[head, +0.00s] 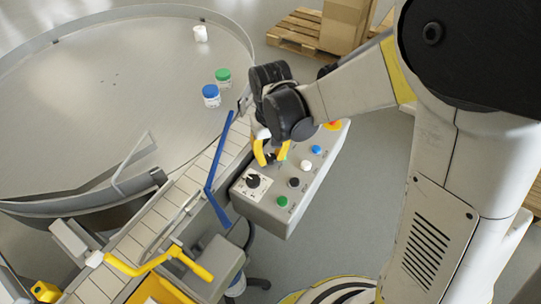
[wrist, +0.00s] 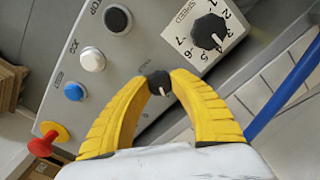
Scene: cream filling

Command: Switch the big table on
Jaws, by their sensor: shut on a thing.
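The big round table (head: 130,80) fills the left of the head view, with a few jars on it. The grey control box (head: 280,211) stands beside the conveyor, under my arm. My gripper (head: 268,160) is over the box's panel. In the wrist view, its yellow fingers (wrist: 159,82) are shut on a small black knob (wrist: 159,83) between their tips. Labels by this knob are partly hidden by the fingers. In the head view the hand mostly hides it.
The panel also has a speed dial (wrist: 209,31), a black button (wrist: 117,19), a white button (wrist: 92,59), a blue button (wrist: 74,91) and a red emergency button (wrist: 48,139). A blue rail (head: 213,165) runs close to the box's left side.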

